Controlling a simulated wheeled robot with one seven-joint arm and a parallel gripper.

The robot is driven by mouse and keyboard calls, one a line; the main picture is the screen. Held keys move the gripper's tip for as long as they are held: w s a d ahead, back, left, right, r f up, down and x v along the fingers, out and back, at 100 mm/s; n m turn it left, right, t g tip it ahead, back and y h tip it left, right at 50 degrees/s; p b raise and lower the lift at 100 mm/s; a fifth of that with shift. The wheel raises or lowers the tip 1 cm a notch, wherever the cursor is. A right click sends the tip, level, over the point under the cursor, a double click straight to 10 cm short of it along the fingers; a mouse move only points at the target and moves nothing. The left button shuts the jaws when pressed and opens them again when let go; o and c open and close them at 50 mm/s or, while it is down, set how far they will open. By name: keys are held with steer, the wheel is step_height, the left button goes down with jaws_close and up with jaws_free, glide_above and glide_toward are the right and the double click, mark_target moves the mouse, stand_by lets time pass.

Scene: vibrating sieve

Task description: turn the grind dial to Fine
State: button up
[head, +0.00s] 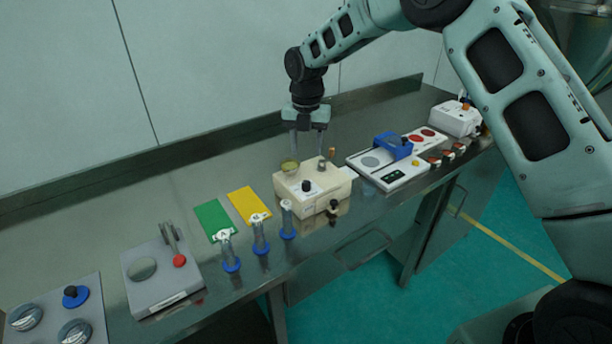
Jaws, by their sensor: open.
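A cream box-shaped machine (316,189) stands near the middle of the metal bench. A black dial knob (307,186) sits on a pale plate on its front left; I take this to be the grind dial. The lettering is too small to read, so I cannot tell its setting. A yellowish cup (290,166) and small metal fittings (321,165) are on its top. My gripper (308,152) points down over the back of this machine, above and behind the dial. Its two fingers are apart, with nothing seen between them, and not touching the dial.
Several blue-based cylinders (260,235) stand along the front edge, left of the machine. Green (213,219) and yellow (248,204) cards lie behind them. A grey lever device (161,273) stands further left. A white unit with a blue block (393,145) stands right.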

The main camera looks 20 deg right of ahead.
mark_target(306, 182)
step_height(306, 182, down, 12)
steer(key=p, duration=0.3)
steer(key=shift+r, duration=0.25)
steer(key=c, duration=1)
